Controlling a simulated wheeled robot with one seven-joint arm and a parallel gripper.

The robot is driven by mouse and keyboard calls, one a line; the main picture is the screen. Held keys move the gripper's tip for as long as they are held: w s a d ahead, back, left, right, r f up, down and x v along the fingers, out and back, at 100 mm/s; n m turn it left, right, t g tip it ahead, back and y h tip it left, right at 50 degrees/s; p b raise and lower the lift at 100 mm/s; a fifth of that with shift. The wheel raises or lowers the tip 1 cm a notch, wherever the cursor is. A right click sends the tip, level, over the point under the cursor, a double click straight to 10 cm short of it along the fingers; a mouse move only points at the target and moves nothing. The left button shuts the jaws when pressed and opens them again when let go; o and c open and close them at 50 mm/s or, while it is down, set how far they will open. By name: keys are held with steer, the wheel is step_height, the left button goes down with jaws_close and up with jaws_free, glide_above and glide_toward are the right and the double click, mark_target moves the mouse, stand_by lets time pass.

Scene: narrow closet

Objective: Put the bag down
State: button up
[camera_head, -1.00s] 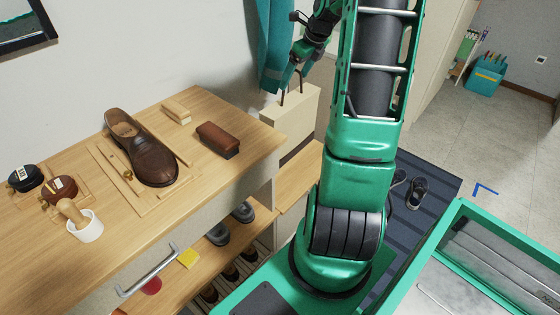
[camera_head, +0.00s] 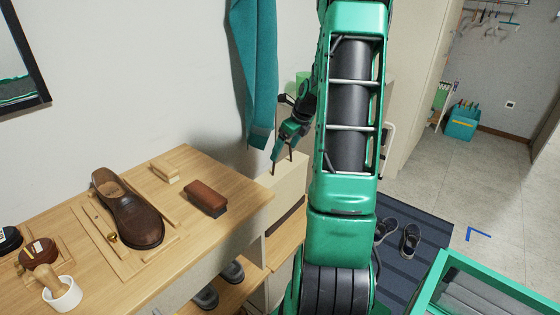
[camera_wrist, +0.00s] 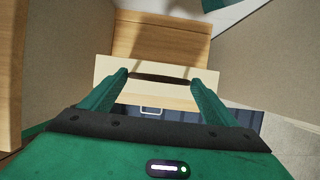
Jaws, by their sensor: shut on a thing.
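A cream bag (camera_head: 287,184) with dark handles hangs from my gripper (camera_head: 283,166) beside the right end of the wooden counter. My gripper is shut on the handles, with its fingers pointing down. In the wrist view, a dark handle lies between the two green fingers (camera_wrist: 160,79), and the pale bag (camera_wrist: 112,72) spreads to both sides. The bag is over or near a low wooden bench (camera_head: 284,243). I cannot tell whether its bottom touches the wood.
The counter (camera_head: 225,208) holds a brown shoe (camera_head: 137,220), a brush (camera_head: 206,197) and shoe-care items. A teal cloth (camera_head: 258,70) hangs on the wall above the bag. Dark shoes (camera_head: 410,240) stand on a dark mat (camera_head: 432,262) to the right of my arm.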

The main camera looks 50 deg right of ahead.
mark_target(285, 169)
steer(key=shift+f, duration=1.85)
steer(key=o, duration=2.1)
steer(key=shift+f, duration=0.1)
